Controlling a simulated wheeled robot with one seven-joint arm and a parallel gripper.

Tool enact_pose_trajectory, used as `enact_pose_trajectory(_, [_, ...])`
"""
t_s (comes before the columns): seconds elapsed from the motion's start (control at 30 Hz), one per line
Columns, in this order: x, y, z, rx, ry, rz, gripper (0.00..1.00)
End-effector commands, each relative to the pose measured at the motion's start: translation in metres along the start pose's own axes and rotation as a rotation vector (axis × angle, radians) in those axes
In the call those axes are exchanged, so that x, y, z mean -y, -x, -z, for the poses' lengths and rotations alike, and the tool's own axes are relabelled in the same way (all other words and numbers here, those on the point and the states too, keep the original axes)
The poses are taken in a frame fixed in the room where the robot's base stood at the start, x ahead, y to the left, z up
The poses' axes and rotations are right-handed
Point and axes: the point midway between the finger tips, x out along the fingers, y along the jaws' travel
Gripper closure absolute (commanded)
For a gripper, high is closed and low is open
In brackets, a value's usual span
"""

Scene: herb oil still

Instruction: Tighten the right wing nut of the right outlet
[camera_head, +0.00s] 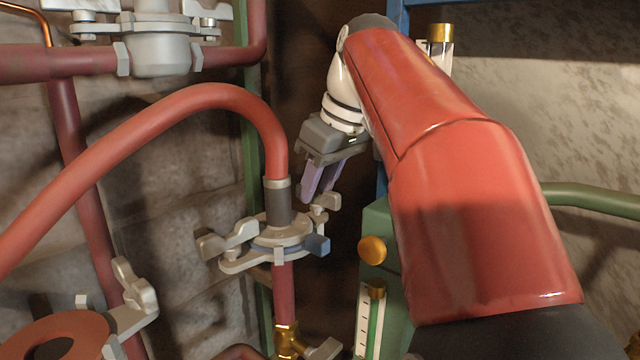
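The right outlet (280,240) is a pale grey clamp flange in the middle, with the red hose (190,100) coming down into it through a dark grey collar. Its right wing nut (326,202) is a light grey winged piece at the flange's right rear side. Its left wing nut (226,241) sits at the flange's left side. My gripper (322,192) points down just above the right wing nut. Its two purple fingers look slightly apart with nothing seen between them. I cannot tell whether the fingertips touch the wing.
A blue-grey tab (318,245) sticks out at the flange's right front. A green housing (378,225) with a brass knob (372,250) and gauge stands close on the right. Another wing nut (135,290) and a red ring (85,330) are at lower left. A grey valve body (160,50) is at upper left.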

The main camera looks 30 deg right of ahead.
Motion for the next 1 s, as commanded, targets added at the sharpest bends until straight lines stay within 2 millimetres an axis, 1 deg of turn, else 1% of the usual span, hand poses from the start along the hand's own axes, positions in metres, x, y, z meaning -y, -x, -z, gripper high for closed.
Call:
enact_pose_trajectory(0.17, [0.0, 0.0003, 0.0002, 0.0, 0.0, 0.0, 0.66])
enact_pose_trajectory(0.4, [-0.0001, 0.0004, 0.0002, 0.0, 0.0, 0.0, 0.97])
enact_pose_trajectory(0.43, [0.0, 0.0004, 0.0002, 0.0, 0.0, 0.0, 1.0])
enact_pose_trajectory(0.77, [0.0002, 0.0006, 0.0002, -0.001, -0.021, -0.009, 1.0])
enact_pose_trajectory(1.0, [0.0008, 0.001, 0.0005, -0.002, -0.127, -0.053, 1.0])
